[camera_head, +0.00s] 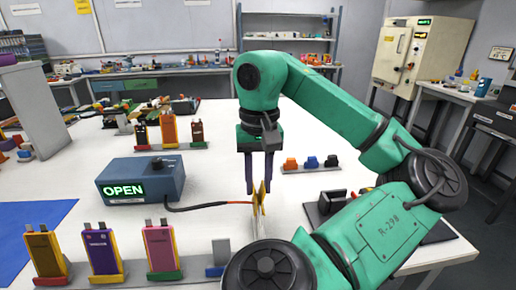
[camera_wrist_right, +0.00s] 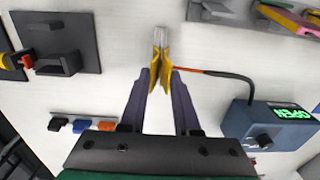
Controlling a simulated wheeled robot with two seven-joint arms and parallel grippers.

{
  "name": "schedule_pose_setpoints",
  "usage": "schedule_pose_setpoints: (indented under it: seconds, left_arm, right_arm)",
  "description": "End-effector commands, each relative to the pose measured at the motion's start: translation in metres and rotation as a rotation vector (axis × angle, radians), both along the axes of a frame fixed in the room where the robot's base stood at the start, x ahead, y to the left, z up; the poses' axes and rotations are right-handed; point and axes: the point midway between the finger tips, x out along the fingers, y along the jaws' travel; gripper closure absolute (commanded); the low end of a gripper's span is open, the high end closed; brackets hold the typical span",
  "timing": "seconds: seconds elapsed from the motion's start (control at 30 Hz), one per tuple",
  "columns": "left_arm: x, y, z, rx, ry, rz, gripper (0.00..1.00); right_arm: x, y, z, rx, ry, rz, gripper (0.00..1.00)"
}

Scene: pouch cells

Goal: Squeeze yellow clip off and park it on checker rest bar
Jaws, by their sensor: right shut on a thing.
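The yellow clip (camera_head: 259,199) stands above the white table on the end of an orange-and-black cable. My right gripper (camera_head: 259,186) points down, its two dark fingers at the clip. In the right wrist view, the gripper (camera_wrist_right: 162,76) is shut on the yellow clip (camera_wrist_right: 155,74), its fingertips at the clip's two handles. A pale, clear piece (camera_wrist_right: 160,38) shows at the clip's far end; I cannot tell what it is. The cable runs to the blue-grey checker (camera_head: 142,182), whose green display reads OPEN. I cannot make out a rest bar for certain. My left gripper is not in view.
A front rack holds yellow, purple (camera_head: 101,249) and pink (camera_head: 161,248) pouch cells, with a grey block (camera_head: 221,252) at its right. A rear rack holds more cells (camera_head: 168,128). A rail (camera_head: 311,169) carries orange, blue and black pieces. A dark fixture (camera_wrist_right: 60,42) stands to one side.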

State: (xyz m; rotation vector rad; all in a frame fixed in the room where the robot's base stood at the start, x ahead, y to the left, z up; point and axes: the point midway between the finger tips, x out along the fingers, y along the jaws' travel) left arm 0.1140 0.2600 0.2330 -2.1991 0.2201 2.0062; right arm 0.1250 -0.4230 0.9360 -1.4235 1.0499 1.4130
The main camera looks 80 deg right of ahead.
Motion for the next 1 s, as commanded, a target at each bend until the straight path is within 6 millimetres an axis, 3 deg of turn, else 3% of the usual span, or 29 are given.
schedule_pose_setpoints:
  seconds: [0.17,0.2,0.3,0.5,0.6,1.0]
  left_arm:
    - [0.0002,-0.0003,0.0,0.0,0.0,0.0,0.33]
    - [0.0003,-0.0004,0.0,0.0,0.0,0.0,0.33]
    - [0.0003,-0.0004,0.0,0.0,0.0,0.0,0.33]
    - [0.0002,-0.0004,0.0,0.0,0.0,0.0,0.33]
    - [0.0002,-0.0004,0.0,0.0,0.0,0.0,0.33]
    - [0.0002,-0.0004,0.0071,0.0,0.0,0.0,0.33]
  right_arm:
    - [0.0,0.0,-0.0001,0.0,0.0,0.0,1.0]
    - [0.0,0.0,-0.0001,0.0,0.0,0.0,0.66]
    - [0.0,0.0,0.0,0.0,0.0,0.0,0.35]
    - [0.0,0.0,0.0,0.0,0.0,0.0,0.35]
    - [0.0,0.0,-0.0001,0.0,0.0,0.0,0.15]
    - [0.0,0.0,0.0073,0.0,0.0,0.0,0.15]
